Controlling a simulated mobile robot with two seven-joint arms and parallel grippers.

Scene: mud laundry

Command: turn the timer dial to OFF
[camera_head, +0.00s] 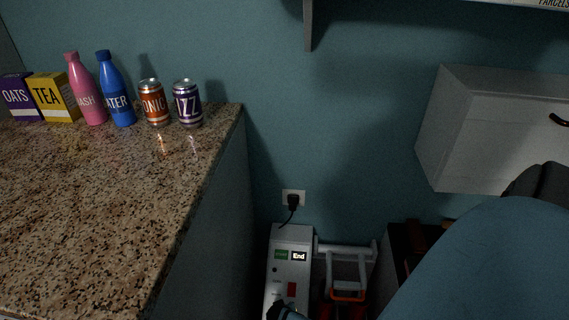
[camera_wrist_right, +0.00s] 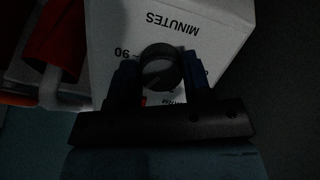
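The timer is a tall white box (camera_head: 291,240) on the floor side of the counter, with a green label and a black "End" label on top. In the right wrist view its white face (camera_wrist_right: 215,20) shows upside down, with "MINUTES" and "90" printed near the round dark dial (camera_wrist_right: 160,71). My right gripper (camera_wrist_right: 160,85) has one finger on each side of the dial, close against its rim. The dial's pointer is too dark to read. In the head view only a dark bit of the right gripper (camera_head: 279,311) shows at the bottom edge. My left gripper is out of view.
A granite counter (camera_head: 90,200) fills the left, with bottles, boxes and two cans (camera_head: 187,103) at its back. A plug sits in a wall socket (camera_head: 293,198). A white cabinet (camera_head: 490,125) hangs at right.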

